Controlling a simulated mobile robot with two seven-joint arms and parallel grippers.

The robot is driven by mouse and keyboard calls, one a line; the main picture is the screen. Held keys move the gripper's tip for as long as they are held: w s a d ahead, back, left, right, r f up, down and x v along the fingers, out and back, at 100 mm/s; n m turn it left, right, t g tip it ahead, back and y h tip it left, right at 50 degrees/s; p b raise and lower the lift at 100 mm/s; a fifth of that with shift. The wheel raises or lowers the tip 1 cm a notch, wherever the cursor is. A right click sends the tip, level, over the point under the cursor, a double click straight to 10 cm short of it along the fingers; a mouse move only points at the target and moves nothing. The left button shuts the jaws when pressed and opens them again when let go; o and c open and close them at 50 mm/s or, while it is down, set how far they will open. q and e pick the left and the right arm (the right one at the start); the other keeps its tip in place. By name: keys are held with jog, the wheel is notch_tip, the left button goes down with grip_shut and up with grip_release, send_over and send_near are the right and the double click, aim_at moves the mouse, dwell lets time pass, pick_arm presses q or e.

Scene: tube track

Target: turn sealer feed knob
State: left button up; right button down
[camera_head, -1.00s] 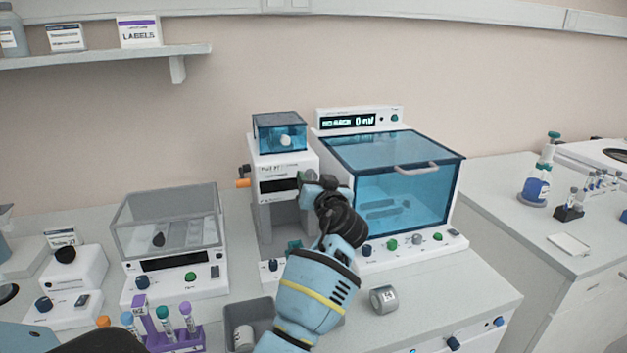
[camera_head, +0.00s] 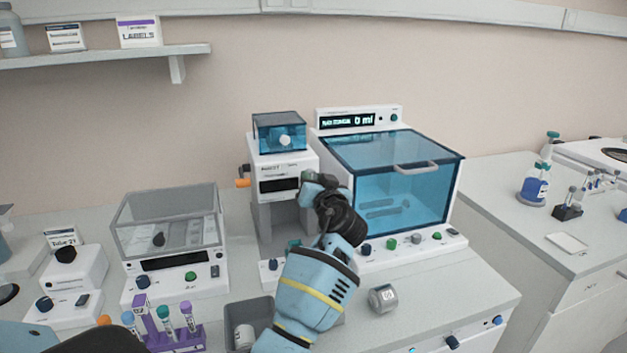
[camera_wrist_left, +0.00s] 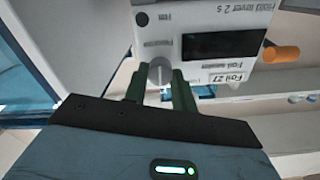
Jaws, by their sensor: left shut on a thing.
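The foil sealer (camera_head: 282,172) is a white machine with a blue clear box on top and a dark display, in the middle of the head view. In the left wrist view its front panel (camera_wrist_left: 275,18) shows upside down, with a grey feed knob (camera_wrist_left: 159,72) low on it. My left gripper (camera_wrist_left: 165,82) is at the panel with its two green fingers on either side of the knob, shut on it. In the head view my left gripper (camera_head: 318,183) covers the knob at the sealer's right front. My right gripper does not show.
A blue-windowed cabinet machine (camera_head: 400,190) stands close to the right of the sealer. An orange-tipped lever (camera_head: 243,183) sticks out at the sealer's left. A grey bin (camera_head: 248,318), a purple tube rack (camera_head: 172,338) and a small grey roll (camera_head: 383,298) are in front.

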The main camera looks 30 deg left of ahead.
pick_arm(q)
jog(key=m, duration=0.2)
jog(key=m+p, duration=0.1)
jog(key=m, duration=0.1)
jog(key=shift+r+m, duration=0.2)
jog(key=shift+m, duration=0.2)
jog(key=m+p, duration=0.1)
jog(key=m, duration=0.1)
jog(key=shift+m, duration=0.4)
jog(key=m, duration=0.3)
jog(key=shift+f+m+p, duration=0.2)
jog(key=shift+m+p, duration=0.1)
jog(key=m, duration=0.5)
jog(key=shift+f+m, duration=0.1)
jog(key=shift+m, duration=0.3)
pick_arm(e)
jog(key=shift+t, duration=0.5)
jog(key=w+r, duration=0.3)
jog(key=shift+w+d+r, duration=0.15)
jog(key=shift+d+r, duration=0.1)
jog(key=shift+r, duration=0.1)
pick_arm(q)
jog(key=o, duration=1)
